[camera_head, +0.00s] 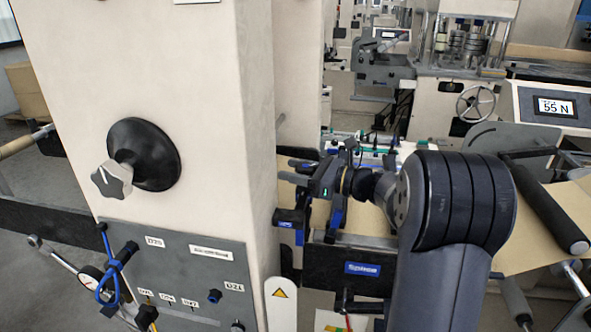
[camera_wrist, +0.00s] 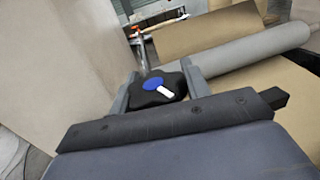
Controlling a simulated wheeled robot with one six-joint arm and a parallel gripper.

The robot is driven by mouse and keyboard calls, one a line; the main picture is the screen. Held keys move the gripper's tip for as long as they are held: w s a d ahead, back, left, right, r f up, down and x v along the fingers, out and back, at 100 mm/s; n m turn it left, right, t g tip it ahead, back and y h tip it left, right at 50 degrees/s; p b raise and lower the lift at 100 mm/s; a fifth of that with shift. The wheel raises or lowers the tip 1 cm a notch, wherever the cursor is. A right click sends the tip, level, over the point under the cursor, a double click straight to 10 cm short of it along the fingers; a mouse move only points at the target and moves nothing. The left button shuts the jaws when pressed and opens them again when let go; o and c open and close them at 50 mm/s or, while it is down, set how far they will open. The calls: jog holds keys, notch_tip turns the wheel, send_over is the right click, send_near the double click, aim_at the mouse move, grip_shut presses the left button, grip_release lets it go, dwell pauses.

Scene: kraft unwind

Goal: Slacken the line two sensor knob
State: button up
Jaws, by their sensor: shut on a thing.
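In the wrist view a black lobed knob (camera_wrist: 160,90) with a blue round centre and a white pointer mark sits between the two fingers of my gripper (camera_wrist: 158,88). The fingers are shut on the knob's sides, and the white mark points to the lower right. In the head view my gripper (camera_head: 313,215) is beside the right side of the pale column, over the brown web. I cannot make out the held knob there, because the gripper hides it. No line label on this knob is legible.
The pale column (camera_head: 215,95) stands close left of my gripper, with a grey star knob (camera_head: 112,180) on a black disc. Below is a grey panel (camera_head: 185,265) with labels. A roller (camera_head: 545,205) lies right. A display (camera_head: 555,106) reads 55 N.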

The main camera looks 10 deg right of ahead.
jog(key=shift+f, duration=0.25)
jog(key=o, duration=1)
jog(key=shift+r, duration=0.1)
jog(key=b+v, duration=0.2)
jog(key=v, duration=0.8)
jog(key=shift+s+d+b, duration=0.15)
jog(key=shift+d+b, duration=0.15)
jog(key=shift+d, duration=0.05)
jog(key=shift+m+t, duration=0.3)
jog(key=shift+t, duration=0.1)
jog(key=p+x, duration=0.2)
jog(key=x, duration=0.8)
jog(key=shift+a, duration=0.4)
